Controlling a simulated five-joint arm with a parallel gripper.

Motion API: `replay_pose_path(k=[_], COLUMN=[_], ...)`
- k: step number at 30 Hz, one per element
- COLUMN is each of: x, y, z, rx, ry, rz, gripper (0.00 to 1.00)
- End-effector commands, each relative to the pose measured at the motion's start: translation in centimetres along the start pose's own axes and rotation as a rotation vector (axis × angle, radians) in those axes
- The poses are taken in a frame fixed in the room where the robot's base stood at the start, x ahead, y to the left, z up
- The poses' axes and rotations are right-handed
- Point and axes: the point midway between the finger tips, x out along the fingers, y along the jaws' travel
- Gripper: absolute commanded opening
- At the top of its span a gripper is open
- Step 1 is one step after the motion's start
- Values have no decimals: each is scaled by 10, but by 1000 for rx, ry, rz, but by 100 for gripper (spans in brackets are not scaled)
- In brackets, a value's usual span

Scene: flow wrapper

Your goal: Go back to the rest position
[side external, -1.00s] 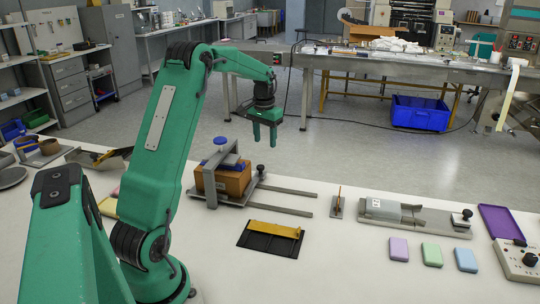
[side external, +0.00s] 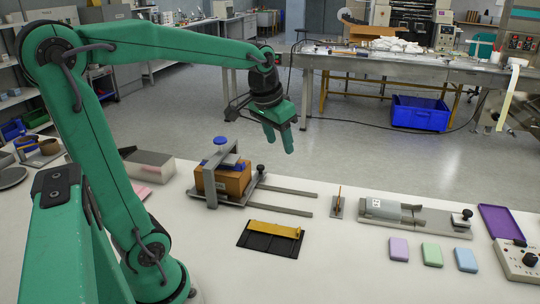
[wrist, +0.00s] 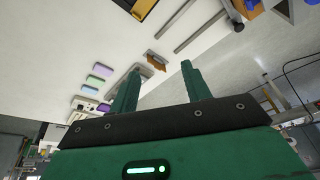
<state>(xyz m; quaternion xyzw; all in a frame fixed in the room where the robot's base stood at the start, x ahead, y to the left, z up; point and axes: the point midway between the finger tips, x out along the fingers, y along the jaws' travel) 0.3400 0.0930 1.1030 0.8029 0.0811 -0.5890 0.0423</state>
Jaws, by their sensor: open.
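My gripper (side external: 281,138) is open and empty, raised above the far edge of the white bench, behind the clamp fixture. Its two green fingers point down in the side external view. The wrist view shows the gripper (wrist: 158,85) with its two fingers spread apart and nothing between them. My green arm is bent, with its upper link tilted back to the left and its forearm reaching right.
On the bench (side external: 330,265) stand a clamp fixture with a brown block (side external: 228,180), a black and yellow plate (side external: 270,238), a grey slide fixture (side external: 415,215), several pastel blocks (side external: 432,254), a purple tray (side external: 501,223) and a control box (side external: 518,260).

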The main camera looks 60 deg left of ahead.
Motion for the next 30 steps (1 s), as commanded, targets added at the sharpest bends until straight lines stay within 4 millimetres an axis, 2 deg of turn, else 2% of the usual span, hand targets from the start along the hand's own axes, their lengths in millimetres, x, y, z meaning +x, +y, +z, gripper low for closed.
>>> replay_pose_path(k=[3,9,18,24,30], x=[-10,-20,-22,-19,-18], y=[18,42,65,71,72], z=[22,60,113,129,132], rx=[31,77,136,155,157], ry=[36,89,162,185,186], rz=[13,37,79,94,97], gripper=[48,48,48,48,48])
